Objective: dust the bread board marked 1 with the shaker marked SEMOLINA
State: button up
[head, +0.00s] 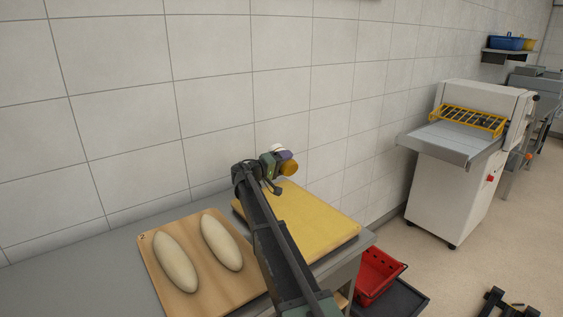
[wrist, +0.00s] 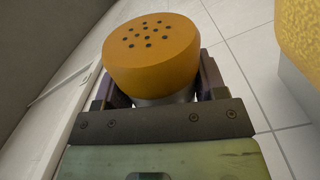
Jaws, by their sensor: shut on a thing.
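My gripper (head: 281,160) is shut on a shaker (head: 289,167) with an orange, holed cap. The cap shows close up in the wrist view (wrist: 152,50), between the two jaws. The shaker is tilted on its side, cap toward the right, above the back of a yellow-topped board (head: 318,228). No marking on the shaker can be read. The yellow board has a grainy yellow top, and part of it shows at the right of the wrist view (wrist: 302,32). My arm crosses in front of it, and no number on it can be seen.
A wooden board marked 2 (head: 200,281) with two pale loaves lies left of the yellow board on the grey bench (head: 125,290). A tiled wall (head: 210,90) stands close behind. A red crate (head: 378,275) and a white machine (head: 452,185) stand to the right.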

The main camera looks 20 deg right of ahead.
jog(key=n, duration=0.2)
jog(key=r+n, duration=0.1)
jog(key=shift+n+p, duration=0.35)
jog(key=shift+n, duration=0.05)
jog(key=n, duration=0.2)
jog(key=r+n+p, duration=0.1)
jog(key=n, duration=0.1)
jog(key=shift+n, duration=0.4)
jog(key=s+r+n+p, duration=0.1)
jog(key=n, duration=0.2)
jog(key=s+r+n+p, duration=0.1)
jog(key=r+n+p, duration=0.1)
jog(key=n, duration=0.2)
jog(key=s+r+n+p, duration=0.1)
jog(key=n, duration=0.3)
jog(key=shift+s+d+r, duration=0.2)
jog(key=shift+d, duration=0.15)
jog(key=shift+s+r+n, duration=0.1)
jog(key=shift+s+n, duration=0.15)
jog(key=shift+n, duration=0.95)
jog(key=shift+p, duration=0.3)
